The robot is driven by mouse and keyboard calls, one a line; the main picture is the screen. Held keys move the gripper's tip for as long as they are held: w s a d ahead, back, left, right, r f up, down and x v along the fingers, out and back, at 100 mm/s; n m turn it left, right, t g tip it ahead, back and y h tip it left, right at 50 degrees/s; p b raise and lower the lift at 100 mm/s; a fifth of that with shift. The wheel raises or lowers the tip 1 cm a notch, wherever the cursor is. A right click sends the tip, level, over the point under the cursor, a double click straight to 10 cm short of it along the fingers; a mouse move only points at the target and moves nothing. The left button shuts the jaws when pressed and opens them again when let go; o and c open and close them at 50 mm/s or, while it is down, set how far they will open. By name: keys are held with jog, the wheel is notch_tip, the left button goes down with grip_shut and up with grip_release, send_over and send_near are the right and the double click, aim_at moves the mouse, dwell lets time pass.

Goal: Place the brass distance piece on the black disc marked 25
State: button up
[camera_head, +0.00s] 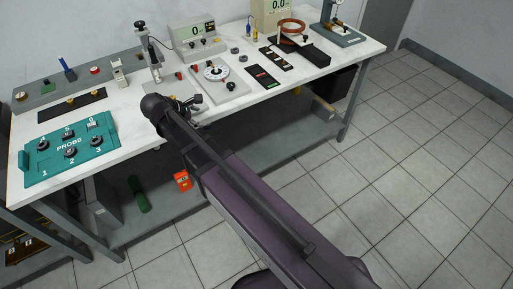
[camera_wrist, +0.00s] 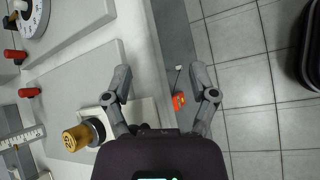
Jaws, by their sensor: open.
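My gripper (camera_wrist: 160,73) is open and empty in the wrist view, its two fingers wide apart over the front edge of the bench. In the head view my gripper (camera_head: 192,103) is at the front edge, small and partly hidden by my arm. A brass-coloured cylinder (camera_wrist: 75,138) shows at lower left in the wrist view, outside the fingers, against a dark round part; I cannot tell whether it is the distance piece. In the head view two small dark discs (camera_head: 235,50) (camera_head: 243,58) lie on the bench; no 25 is readable on either.
The white bench (camera_head: 150,112) carries a teal PROBE board (camera_head: 48,168) at left, a dial plate (camera_head: 215,73) and a meter (camera_head: 193,38) in the middle, and dark strips (camera_head: 262,76) and a copper coil (camera_head: 292,25) at right. An orange device (camera_head: 182,180) is below the bench.

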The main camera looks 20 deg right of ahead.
jog(key=s+d+f+m+g+y, duration=0.2)
jog(key=s+d+m+y, duration=0.2)
jog(key=s+d+m, duration=0.3)
jog(key=s+d+f+m+g+y, duration=0.2)
jog(key=s+d+f+m+y, duration=0.1)
jog(key=s+d+m, duration=0.5)
jog(key=shift+d+f+m+y, duration=0.15)
jog(key=shift+d+m+y, duration=0.25)
jog(key=shift+d+m, duration=0.65)
jog(key=shift+a, duration=0.15)
